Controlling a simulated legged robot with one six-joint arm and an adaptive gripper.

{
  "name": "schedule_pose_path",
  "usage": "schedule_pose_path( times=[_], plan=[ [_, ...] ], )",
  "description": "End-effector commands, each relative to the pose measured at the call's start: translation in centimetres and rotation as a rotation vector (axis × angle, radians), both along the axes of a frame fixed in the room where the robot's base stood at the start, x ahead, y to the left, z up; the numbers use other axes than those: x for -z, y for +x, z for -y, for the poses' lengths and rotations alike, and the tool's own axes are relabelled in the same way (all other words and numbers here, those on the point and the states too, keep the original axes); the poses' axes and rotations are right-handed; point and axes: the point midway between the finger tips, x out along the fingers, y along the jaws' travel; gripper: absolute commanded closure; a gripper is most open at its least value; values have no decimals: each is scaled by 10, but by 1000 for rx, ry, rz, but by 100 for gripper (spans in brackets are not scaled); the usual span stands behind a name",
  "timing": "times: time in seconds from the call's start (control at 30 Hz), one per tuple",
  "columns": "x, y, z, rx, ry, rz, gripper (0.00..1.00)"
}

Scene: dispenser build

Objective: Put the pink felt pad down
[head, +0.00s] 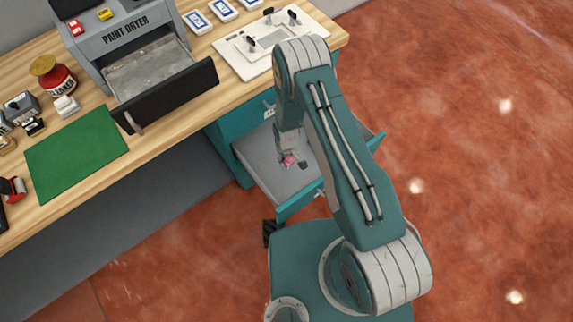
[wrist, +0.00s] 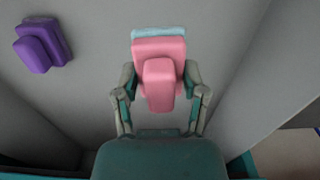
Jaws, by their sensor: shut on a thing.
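The pink felt pad (wrist: 160,52) is a pink block with a narrower raised grip and a light blue layer along its far edge. In the wrist view my gripper (wrist: 160,85) is shut on the raised grip, one finger on each side. In the head view the pad (head: 289,160) shows small and pink at my gripper (head: 290,155), inside the open teal drawer (head: 264,176) under the bench. I cannot tell whether the pad touches the drawer floor. My arm hides part of the drawer.
A purple pad (wrist: 42,45) lies in the drawer at the upper left of the wrist view. Drawer walls stand close on both sides. The paint dryer (head: 145,50), its tray open, and a green mat (head: 76,150) are on the bench. A white fixture board (head: 262,45) is at the back.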

Motion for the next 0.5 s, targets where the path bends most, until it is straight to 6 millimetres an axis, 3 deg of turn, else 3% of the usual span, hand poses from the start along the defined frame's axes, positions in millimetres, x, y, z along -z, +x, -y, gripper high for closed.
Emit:
schedule_pose_path(
  times=[0.1, 0.5],
  plan=[
    [19, 0, 0, 1, 1, 1, 95],
    [61, 0, 0, 2, 1, 1, 95]
  ],
)
